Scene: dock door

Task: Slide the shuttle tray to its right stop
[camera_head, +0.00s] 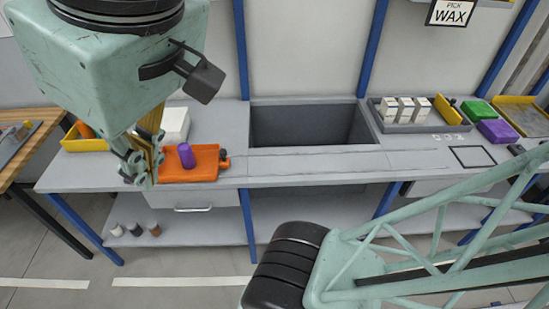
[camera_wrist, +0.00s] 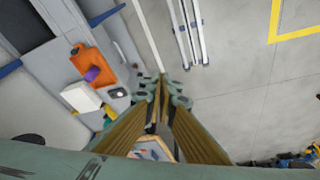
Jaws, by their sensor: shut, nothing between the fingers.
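The orange shuttle tray (camera_head: 205,172) sits at the left part of a long slide strip (camera_head: 310,160) on the grey bench. A purple cylinder (camera_head: 186,155) stands on it, and a dark knob (camera_head: 224,158) shows at its right end. In the wrist view the tray (camera_wrist: 84,58) and the purple cylinder (camera_wrist: 92,74) are left of the fingers. My gripper (camera_head: 146,178) is shut and empty, pointing down by the tray's left end, near the bench's front edge. In the wrist view my gripper (camera_wrist: 163,88) is apart from the tray.
A rectangular opening (camera_head: 305,125) lies behind the strip. A white box (camera_head: 174,124) and a yellow bin (camera_head: 85,143) stand behind my gripper. A grey tray (camera_head: 385,122) with white boxes stands at the back right. The strip right of the tray looks clear.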

